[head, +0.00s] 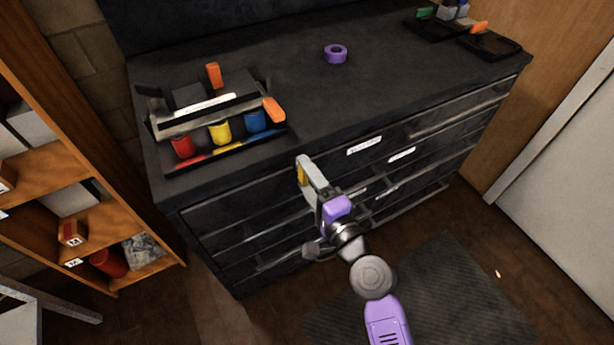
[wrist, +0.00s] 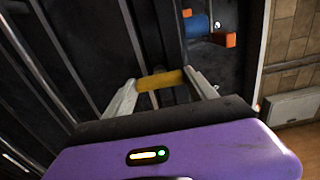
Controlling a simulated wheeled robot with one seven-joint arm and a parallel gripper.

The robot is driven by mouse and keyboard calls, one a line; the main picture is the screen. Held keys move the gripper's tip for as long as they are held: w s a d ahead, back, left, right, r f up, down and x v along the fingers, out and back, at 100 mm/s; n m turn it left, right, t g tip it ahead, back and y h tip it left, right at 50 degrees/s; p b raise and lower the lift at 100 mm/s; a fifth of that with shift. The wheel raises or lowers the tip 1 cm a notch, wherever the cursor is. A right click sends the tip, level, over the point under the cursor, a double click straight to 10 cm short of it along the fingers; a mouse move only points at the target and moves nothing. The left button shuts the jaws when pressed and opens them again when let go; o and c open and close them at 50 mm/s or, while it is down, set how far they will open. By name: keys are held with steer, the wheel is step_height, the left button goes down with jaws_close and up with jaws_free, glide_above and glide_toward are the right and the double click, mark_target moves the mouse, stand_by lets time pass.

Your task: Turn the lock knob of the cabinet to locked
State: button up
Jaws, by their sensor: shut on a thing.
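The black cabinet (head: 240,215) stands across the middle of the head view, with several drawers in its front. My gripper (head: 304,172) is at the upper part of that front, just below the top's edge. A yellow bar-shaped piece, which looks like the lock knob (head: 301,174), shows at its fingertips. In the wrist view, the yellow knob (wrist: 160,81) spans between the two pale fingers of my gripper (wrist: 160,84), which is shut on it. The fingers hide part of the knob and any lock marks, so I cannot tell its setting.
On the cabinet top are a rack (head: 222,151) with red, yellow and blue cups, a purple ring (head: 336,53) and black trays (head: 490,43). A wooden shelf (head: 45,165) stands at left. A dark mat (head: 450,300) lies on the floor at right.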

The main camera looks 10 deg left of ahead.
steer(key=shift+f, duration=0.1)
steer(key=o, duration=1.4)
steer(key=shift+c, duration=0.2)
steer(key=shift+s, duration=0.1)
steer(key=b+v, duration=0.1)
steer(key=v, duration=0.6)
steer(key=shift+s+d, duration=0.25)
steer(key=shift+w, duration=0.1)
